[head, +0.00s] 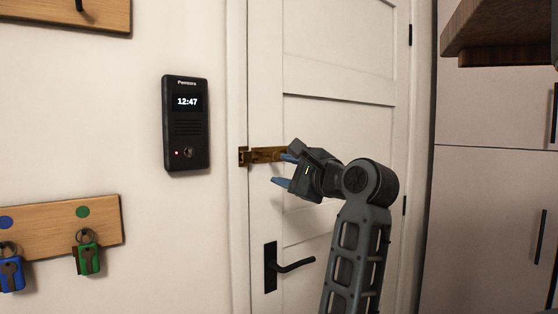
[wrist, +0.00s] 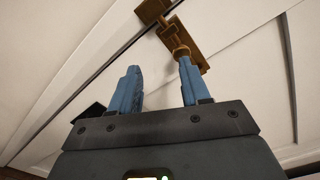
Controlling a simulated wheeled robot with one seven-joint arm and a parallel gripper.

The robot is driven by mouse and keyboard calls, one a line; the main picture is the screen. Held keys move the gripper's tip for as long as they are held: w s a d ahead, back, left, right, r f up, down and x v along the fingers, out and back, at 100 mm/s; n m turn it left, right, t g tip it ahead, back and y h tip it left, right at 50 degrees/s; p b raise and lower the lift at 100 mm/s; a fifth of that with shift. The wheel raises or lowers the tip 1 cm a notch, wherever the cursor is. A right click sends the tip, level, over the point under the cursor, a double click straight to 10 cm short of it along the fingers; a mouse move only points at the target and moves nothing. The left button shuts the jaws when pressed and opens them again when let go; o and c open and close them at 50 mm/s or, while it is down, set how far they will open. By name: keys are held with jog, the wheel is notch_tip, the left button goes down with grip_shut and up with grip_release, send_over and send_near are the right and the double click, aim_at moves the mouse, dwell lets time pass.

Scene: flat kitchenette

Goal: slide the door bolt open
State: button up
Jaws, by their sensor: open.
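The brass door bolt (head: 265,154) is mounted on the white door (head: 340,75), near its left edge. Its rod spans the gap to the brass keeper (head: 243,157) on the door frame. The bolt plate (wrist: 193,38) and keeper (wrist: 151,11) also show in the wrist view, with a round knob (wrist: 181,52) on the bolt. My gripper (head: 282,170) is open, with blue fingers just below and right of the bolt. In the wrist view my gripper (wrist: 158,68) has its right fingertip overlapping the knob; I cannot tell whether they touch. Nothing is between the fingers.
A black door handle (head: 285,265) sits below the bolt. A black intercom (head: 186,125) hangs on the wall to the left. A wooden key rack (head: 60,225) holds blue and green key tags. A wooden shelf (head: 500,30) and pale cabinets (head: 485,190) stand at right.

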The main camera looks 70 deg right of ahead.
aim_at(274, 156)
jog(key=shift+m, duration=0.6)
jog(key=w+d, duration=0.1)
jog(key=w+d+r, duration=0.1)
jog(key=w+d, duration=0.1)
jog(key=w+d+r+p, duration=0.1)
jog(key=w, duration=0.1)
jog(key=shift+d+r, duration=0.25)
jog(key=shift+d, duration=0.05)
grip_shut()
